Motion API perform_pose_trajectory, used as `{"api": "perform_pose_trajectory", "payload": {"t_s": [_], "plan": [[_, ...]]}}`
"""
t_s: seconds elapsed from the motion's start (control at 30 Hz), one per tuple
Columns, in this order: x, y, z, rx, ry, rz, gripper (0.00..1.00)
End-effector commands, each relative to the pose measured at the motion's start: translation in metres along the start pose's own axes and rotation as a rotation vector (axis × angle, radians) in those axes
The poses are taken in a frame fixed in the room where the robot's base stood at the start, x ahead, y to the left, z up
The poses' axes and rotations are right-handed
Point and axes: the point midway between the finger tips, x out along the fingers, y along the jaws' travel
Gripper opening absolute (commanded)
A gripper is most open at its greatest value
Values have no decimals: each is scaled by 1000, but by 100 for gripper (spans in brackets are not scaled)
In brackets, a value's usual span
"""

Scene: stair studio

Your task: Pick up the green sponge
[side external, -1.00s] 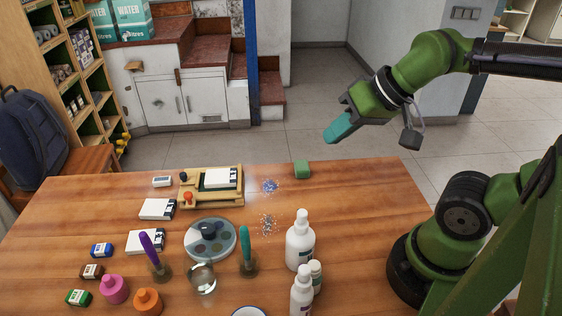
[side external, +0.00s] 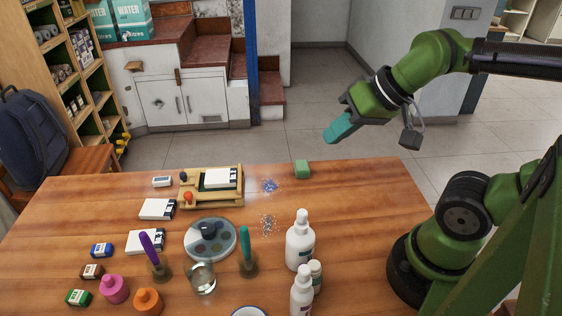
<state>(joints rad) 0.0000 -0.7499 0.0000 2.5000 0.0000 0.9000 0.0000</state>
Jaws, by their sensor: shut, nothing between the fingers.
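The green sponge (side external: 302,169) is a small green block lying on the wooden table (side external: 360,215) near its far edge, right of the wooden tray. My gripper (side external: 329,138) has teal fingers and is in the air above and to the right of the sponge, apart from it. The fingers are shut with nothing between them.
A wooden tray (side external: 188,183) with a white block is left of the sponge. Blue glitter (side external: 269,186) and grey glitter (side external: 268,223) lie nearby. White bottles (side external: 300,242), a round palette (side external: 189,240) and upright purple and teal sticks stand nearer. Table right of the sponge is clear.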

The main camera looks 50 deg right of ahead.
Motion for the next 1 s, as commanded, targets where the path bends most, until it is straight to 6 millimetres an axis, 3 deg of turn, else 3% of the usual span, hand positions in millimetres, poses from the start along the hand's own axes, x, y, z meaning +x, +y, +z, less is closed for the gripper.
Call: {"api": "perform_pose_trajectory", "payload": {"t_s": [0.17,0.77,1.0], "plan": [[0,0,0,0,0,0,0],[0,0,0,0,0,0,89],[0,0,0,0,0,0,89]]}}
